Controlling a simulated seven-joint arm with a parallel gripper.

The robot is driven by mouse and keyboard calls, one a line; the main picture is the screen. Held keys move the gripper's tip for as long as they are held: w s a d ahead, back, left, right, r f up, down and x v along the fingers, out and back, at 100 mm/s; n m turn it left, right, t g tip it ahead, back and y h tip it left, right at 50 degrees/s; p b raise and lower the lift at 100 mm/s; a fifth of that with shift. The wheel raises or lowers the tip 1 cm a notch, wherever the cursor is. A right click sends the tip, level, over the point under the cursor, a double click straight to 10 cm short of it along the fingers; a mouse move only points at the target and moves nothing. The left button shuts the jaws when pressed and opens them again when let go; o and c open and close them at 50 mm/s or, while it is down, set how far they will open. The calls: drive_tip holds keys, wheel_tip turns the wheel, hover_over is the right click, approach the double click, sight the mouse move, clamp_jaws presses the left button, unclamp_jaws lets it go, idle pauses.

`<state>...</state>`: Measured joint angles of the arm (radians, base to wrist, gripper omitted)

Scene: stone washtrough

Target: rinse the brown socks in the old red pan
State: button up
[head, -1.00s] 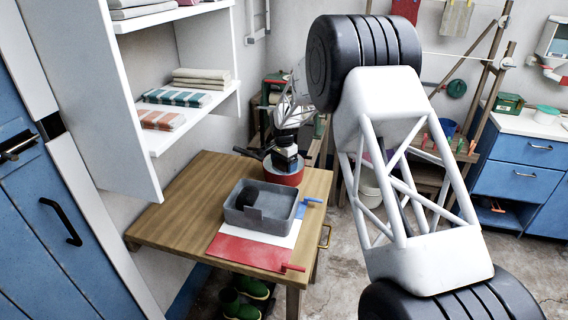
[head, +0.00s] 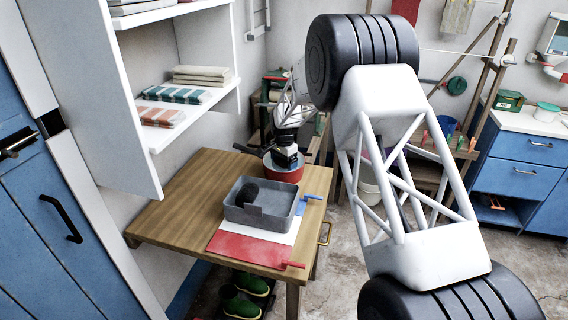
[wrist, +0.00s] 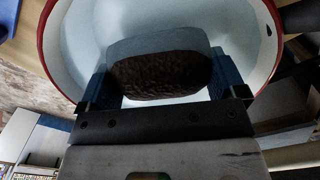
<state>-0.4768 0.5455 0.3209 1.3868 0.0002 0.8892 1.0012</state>
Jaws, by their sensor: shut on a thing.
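The red pan (head: 283,174) stands on the far right part of the wooden table. The wrist view looks into its pale inside, with its red rim (wrist: 45,30) curving around. My gripper (head: 286,157) is at the pan, pointing down. In the wrist view its blue fingers (wrist: 160,68) are shut on the dark brown socks (wrist: 158,80), a rounded bundle held inside the pan's outline. The bundle's far part looks pale and bluish, as if under water. Its underside is hidden.
A grey tub (head: 233,213) with a dark bundle (head: 249,194) in it stands in front of the pan. A white shelf unit (head: 146,150) overhangs the table's left side.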

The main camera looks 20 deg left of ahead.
drive_tip(key=shift+r, duration=0.1)
idle(0.3)
drive_tip(key=shift+r, duration=0.7)
drive_tip(key=shift+f, duration=0.1)
idle(0.7)
drive_tip(key=shift+f, duration=0.7)
idle(0.8)
drive_tip(key=shift+r, duration=0.8)
drive_tip(key=shift+f, duration=0.15)
idle(0.6)
drive_tip(key=shift+f, duration=0.65)
drive_tip(key=shift+r, duration=0.15)
idle(0.7)
